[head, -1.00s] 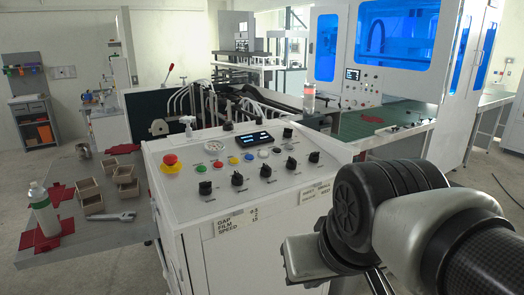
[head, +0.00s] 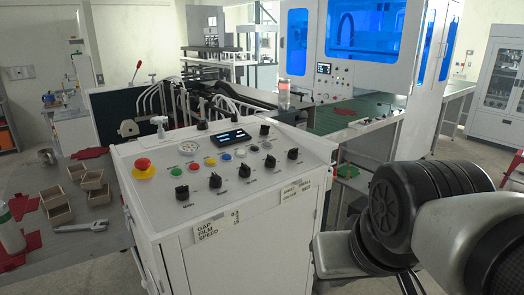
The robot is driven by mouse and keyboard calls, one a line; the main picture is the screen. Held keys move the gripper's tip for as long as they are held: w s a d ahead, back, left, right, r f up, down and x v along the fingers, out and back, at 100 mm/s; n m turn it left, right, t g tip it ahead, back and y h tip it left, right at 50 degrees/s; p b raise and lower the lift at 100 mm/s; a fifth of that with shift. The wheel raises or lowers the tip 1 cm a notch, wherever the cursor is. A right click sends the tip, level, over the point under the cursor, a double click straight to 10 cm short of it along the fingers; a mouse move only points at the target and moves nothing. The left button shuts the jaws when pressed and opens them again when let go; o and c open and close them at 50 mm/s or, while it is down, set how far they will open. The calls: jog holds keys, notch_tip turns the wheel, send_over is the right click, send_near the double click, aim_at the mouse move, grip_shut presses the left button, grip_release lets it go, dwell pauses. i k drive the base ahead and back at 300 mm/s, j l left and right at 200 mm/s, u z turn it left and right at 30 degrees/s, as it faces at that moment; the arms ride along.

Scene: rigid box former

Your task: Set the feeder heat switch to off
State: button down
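The white control console (head: 205,235) stands in the middle, with a sloped panel on top. A front row of black rotary knobs runs across the panel, from the leftmost knob (head: 182,193) to the rightmost knob (head: 293,154). Two more black knobs sit near the back edge, one at the left (head: 202,125) and one at the right (head: 265,130). Their labels are too small to read, so I cannot tell which is the feeder heat switch or how it is set. My arm shows at the lower right, beside the console; my gripper is not in view.
A red emergency button (head: 143,163), coloured buttons and a lit display (head: 230,137) share the panel. A green conveyor (head: 340,117) lies behind. Floor shows at the right.

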aim_at(293, 154)
jog(key=l+u, duration=0.1)
jog(key=u, duration=1.05)
jog(key=i+l, duration=0.1)
jog(key=l, duration=0.25)
jog(key=i+l, duration=0.1)
jog(key=l, duration=0.3)
jog(key=i+l, duration=0.15)
jog(key=l, duration=0.2)
